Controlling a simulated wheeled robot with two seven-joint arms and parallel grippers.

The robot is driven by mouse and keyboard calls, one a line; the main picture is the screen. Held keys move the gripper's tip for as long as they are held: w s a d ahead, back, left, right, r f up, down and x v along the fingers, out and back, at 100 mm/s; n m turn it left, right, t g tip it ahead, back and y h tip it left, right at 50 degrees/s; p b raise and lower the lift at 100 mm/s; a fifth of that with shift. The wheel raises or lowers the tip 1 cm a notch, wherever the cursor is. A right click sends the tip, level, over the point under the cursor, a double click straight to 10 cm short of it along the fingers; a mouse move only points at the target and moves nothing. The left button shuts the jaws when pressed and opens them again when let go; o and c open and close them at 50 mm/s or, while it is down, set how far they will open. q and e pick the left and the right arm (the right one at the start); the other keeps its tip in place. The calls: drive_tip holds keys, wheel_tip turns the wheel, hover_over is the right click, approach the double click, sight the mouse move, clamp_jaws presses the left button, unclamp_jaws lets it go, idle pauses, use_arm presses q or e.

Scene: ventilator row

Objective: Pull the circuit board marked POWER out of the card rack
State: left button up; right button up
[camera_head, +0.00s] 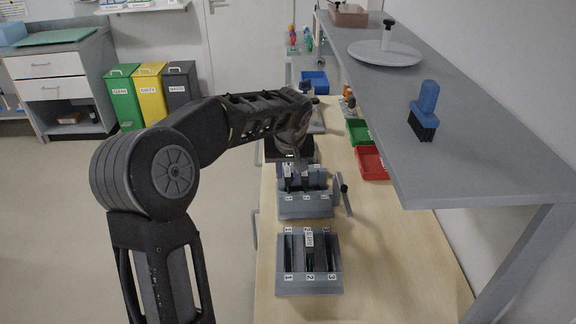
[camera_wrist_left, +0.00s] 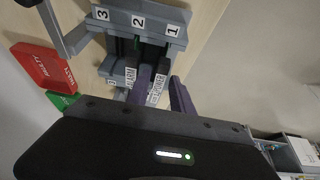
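The card rack (camera_head: 305,211) stands on the bench in the head view, with my left gripper (camera_head: 297,165) just above it. In the left wrist view the rack (camera_wrist_left: 112,18) shows slots numbered 1, 2 and 3. The POWER board (camera_wrist_left: 157,89) is in the slot 1 side, its label facing the camera. The ALARM board (camera_wrist_left: 131,76) is beside it at slot 2. My left gripper (camera_wrist_left: 162,93) is open, one finger on each side of the POWER board; a gap shows on the right finger's side. My right gripper is not in view.
A second rack (camera_head: 308,287) with one board in slot 2 stands nearer on the bench. A lever (camera_head: 343,193) sits right of the first rack. Red (camera_head: 371,163) and green (camera_head: 358,131) bins lie behind. A grey shelf (camera_head: 470,130) overhangs the right side.

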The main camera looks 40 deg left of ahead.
use_arm(q)
drive_tip(key=x, duration=0.5)
drive_tip(key=shift+w+f+p, duration=0.1)
drive_tip(key=shift+f+p, duration=0.3)
clamp_jaws()
drive_tip(key=shift+c, duration=1.7)
unclamp_jaws()
clamp_jaws()
